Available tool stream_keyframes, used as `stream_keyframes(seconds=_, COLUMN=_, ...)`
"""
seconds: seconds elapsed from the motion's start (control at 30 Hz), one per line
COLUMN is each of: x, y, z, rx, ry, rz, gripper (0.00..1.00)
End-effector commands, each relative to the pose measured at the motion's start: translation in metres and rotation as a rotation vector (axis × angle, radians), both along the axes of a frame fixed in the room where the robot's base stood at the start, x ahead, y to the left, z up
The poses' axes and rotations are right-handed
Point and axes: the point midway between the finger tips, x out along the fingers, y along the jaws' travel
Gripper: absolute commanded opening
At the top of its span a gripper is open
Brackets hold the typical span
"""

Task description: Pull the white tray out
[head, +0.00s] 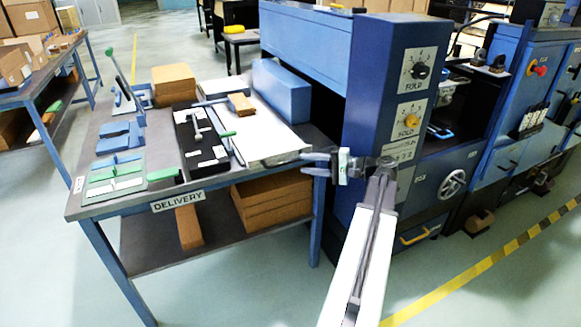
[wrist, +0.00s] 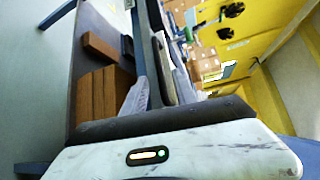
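The white tray (head: 258,128) is a long, flat white piece lying on the dark top of the delivery table (head: 235,186), towards its right side. Its near end is by the table's front edge. My gripper (head: 304,164) is at the table's front right corner, close to the tray's near right corner. Its two fingers point left with a gap between them, and nothing shows held. I cannot tell if a finger touches the tray or table. In the wrist view the fingers (wrist: 156,90) stand apart, with the table edge running beyond them.
A black tray (head: 203,150) with tools lies left of the white tray. A blue block (head: 281,90) stands behind it, and a small brown block (head: 241,104) is on it. The blue fold machine (head: 375,100) rises close to my gripper.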

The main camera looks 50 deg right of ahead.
Motion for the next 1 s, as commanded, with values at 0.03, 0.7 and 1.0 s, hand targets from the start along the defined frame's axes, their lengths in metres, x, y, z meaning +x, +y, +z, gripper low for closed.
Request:
stream_keyframes(seconds=0.03, x=0.007, y=0.004, z=-0.002, rx=0.000, ry=0.001, rz=0.003, gripper=0.34)
stream_keyframes(seconds=0.7, x=0.064, y=0.028, z=-0.011, rx=-0.001, ry=0.003, rz=0.000, gripper=0.34)
stream_keyframes(seconds=1.0, x=0.064, y=0.028, z=-0.011, rx=-0.001, ry=0.003, rz=-0.001, gripper=0.00)
